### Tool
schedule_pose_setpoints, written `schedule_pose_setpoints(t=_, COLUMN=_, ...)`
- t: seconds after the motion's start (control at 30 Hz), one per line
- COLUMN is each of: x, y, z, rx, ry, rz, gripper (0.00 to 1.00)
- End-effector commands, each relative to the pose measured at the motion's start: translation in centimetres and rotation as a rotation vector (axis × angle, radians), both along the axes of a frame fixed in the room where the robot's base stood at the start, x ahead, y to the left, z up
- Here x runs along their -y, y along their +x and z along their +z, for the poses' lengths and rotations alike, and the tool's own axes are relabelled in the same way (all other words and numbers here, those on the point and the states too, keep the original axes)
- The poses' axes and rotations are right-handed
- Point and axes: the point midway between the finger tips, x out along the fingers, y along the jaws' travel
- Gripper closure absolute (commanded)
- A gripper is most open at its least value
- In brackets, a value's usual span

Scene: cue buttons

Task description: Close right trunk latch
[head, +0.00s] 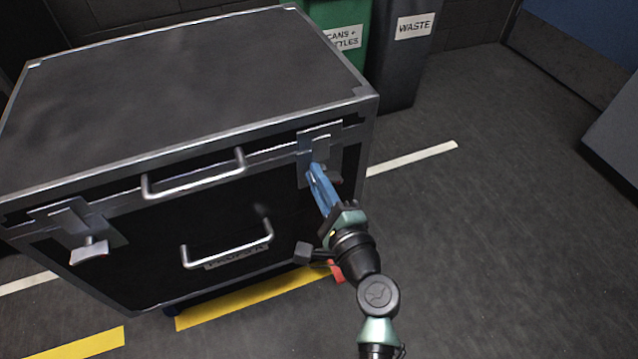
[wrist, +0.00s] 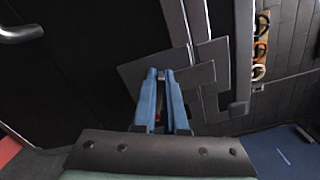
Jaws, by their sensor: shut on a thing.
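The black trunk (head: 180,75) with metal edges stands on the floor, its lid down. Its right latch (head: 320,142) is a grey metal fitting on the front near the right corner; the latch plates (wrist: 207,75) also show in the wrist view. My gripper (head: 314,169) has its blue fingers at the lower part of this latch. In the wrist view my gripper (wrist: 160,74) has its fingertips close together, shut on a small part of the latch that they mostly hide. The left latch (head: 75,222) has its tab sticking outward.
Two metal handles, the upper (head: 195,178) and the lower (head: 228,252), stick out from the trunk's front, left of my gripper. A green bin (head: 343,22) and a grey waste bin (head: 405,60) stand behind the trunk. The floor (head: 480,240) to the right is clear.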

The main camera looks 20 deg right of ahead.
Motion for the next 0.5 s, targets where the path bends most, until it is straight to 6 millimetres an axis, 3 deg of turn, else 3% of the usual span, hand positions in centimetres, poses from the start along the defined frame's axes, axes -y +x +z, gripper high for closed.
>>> schedule_pose_setpoints(t=0.5, x=-0.13, y=-0.06, z=-1.00, rx=0.011, ry=-0.354, rz=-0.001, gripper=1.00)
